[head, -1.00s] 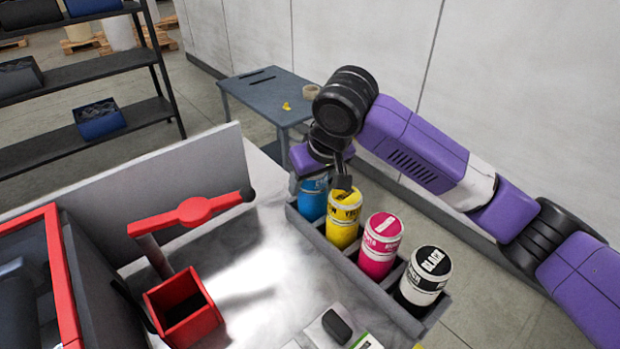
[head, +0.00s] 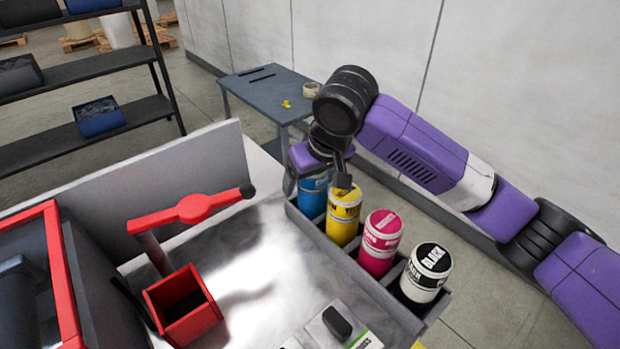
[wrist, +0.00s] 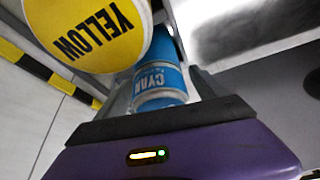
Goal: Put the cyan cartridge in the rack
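The cyan cartridge (head: 313,195) stands upright at the far end of the dark grey rack (head: 372,291), in line with the other cartridges. The yellow cartridge and my gripper hide part of it, and its bottom is out of sight. My gripper (head: 332,178) is low over it, one dark finger showing between the cyan and yellow cartridges. In the wrist view the cyan cartridge (wrist: 160,84) sits between my two fingers, which appear to touch it on both sides.
The yellow cartridge (head: 344,216) stands close beside my finger. Magenta (head: 380,246) and black (head: 425,274) cartridges stand nearer in the rack. A red crank arm (head: 195,209) and red open box (head: 183,308) are to the left. A small grey table (head: 262,95) stands behind.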

